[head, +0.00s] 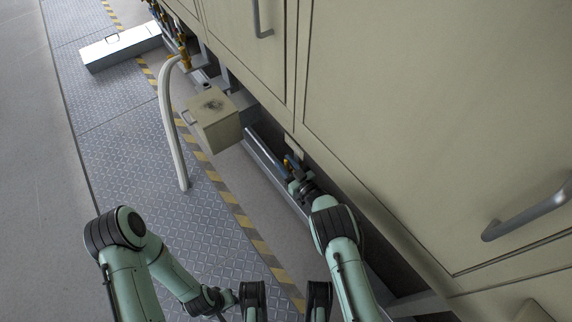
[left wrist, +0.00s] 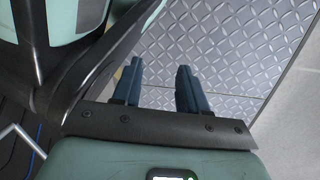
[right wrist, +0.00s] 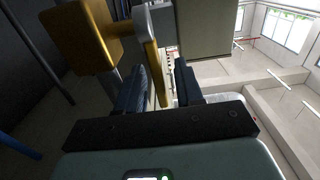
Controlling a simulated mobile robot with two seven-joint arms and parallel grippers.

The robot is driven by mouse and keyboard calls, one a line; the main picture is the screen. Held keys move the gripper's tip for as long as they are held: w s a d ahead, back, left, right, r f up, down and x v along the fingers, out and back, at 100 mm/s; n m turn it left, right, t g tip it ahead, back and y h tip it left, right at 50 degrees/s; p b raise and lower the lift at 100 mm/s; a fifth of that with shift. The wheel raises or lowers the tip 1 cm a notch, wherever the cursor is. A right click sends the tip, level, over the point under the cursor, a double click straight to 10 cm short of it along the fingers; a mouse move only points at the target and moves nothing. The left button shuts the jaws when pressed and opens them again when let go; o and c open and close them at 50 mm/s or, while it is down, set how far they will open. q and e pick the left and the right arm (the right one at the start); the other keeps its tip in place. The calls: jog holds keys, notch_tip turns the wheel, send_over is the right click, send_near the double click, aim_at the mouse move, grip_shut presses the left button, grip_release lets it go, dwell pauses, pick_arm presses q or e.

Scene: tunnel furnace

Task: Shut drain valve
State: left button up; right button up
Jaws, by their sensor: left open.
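In the right wrist view, a yellow block-like body (right wrist: 85,38) fills the upper left. A flat lever, grey with a yellow edge (right wrist: 153,60), stands between the fingers of my right gripper (right wrist: 161,88). A gap shows between the lever and the right finger, so the gripper is open around it; contact with the left finger is unclear. In the head view, my right gripper (head: 290,165) reaches in low under the furnace doors, and the valve there is mostly hidden. My left gripper (left wrist: 158,88) is open and empty above the patterned floor plate.
The furnace doors (head: 400,120) rise above my right arm, with a protruding handle (head: 525,212). A beige box (head: 217,122) and a pale hose (head: 167,120) on a brass fitting (head: 184,58) stand further along. A metal case (head: 122,47) lies beyond. The floor plate (head: 120,150) is mostly clear.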

aim_at(287, 165)
grip_shut()
jog(key=shift+s+d+f, duration=0.1)
jog(key=shift+d, duration=0.05)
jog(key=t+b, duration=0.1)
jog(key=s+t+y, duration=0.1)
jog(key=d+t+y+b, duration=0.1)
jog(key=shift+s+d+f+b, duration=0.1)
jog(key=shift+s+f+b, duration=0.15)
jog(key=shift+b, duration=0.05)
pick_arm(q)
jog(key=shift+g, duration=0.9)
jog(key=shift+s+a+f, duration=0.1)
jog(key=shift+s+f, duration=0.35)
jog(key=shift+s, duration=0.35)
jog(key=shift+s+a+f, duration=0.1)
jog(key=shift+s+f, duration=0.3)
jog(key=shift+s, duration=0.45)
jog(key=shift+s+a+f, duration=0.1)
jog(key=shift+s+f, duration=0.35)
jog(key=shift+s, duration=0.35)
pick_arm(e)
jog(key=shift+s+d+f+t+y, duration=0.15)
jog(key=shift+s+t+y, duration=0.1)
jog(key=shift+t+y, duration=0.3)
jog(key=shift+s+d+f+t+y, duration=0.1)
jog(key=shift+s+t+y, duration=0.1)
jog(key=shift+t+y, duration=0.35)
grip_release()
